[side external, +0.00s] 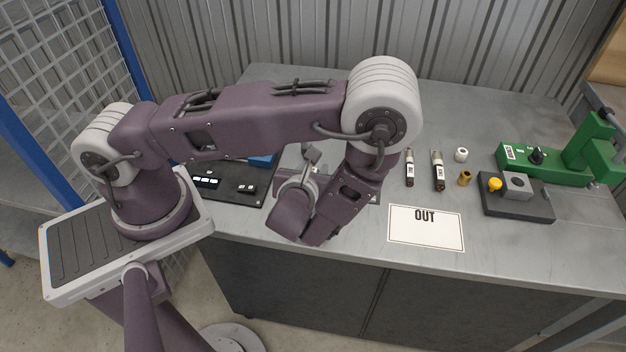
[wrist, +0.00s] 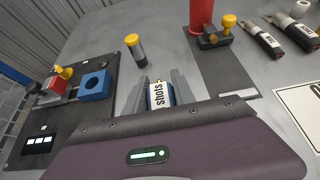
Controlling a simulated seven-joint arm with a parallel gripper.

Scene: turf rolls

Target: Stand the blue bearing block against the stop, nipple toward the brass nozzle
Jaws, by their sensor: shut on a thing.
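The blue bearing block (wrist: 95,86), with a round hole, sits on a dark board (wrist: 40,140) at the left of the wrist view. Part of it shows in the side view (side external: 262,160). Beside it is a red piece (wrist: 54,88) with a yellow-brass tip (wrist: 65,72); I cannot tell if this is the nozzle. The stop and the block's nipple are not clear. My gripper (wrist: 160,88) is shut on a small blue-edged piece with a white face marked "shots" (wrist: 158,96), to the right of the block. In the side view my arm hides the fingertips.
A yellow-capped dark cylinder (wrist: 136,50) stands beyond my gripper. A red cylinder (wrist: 202,14) stands farther right. Labelled tubes (side external: 438,170), a white OUT card (side external: 426,230) and a green fixture (side external: 550,165) lie to the right. A mesh fence borders the left.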

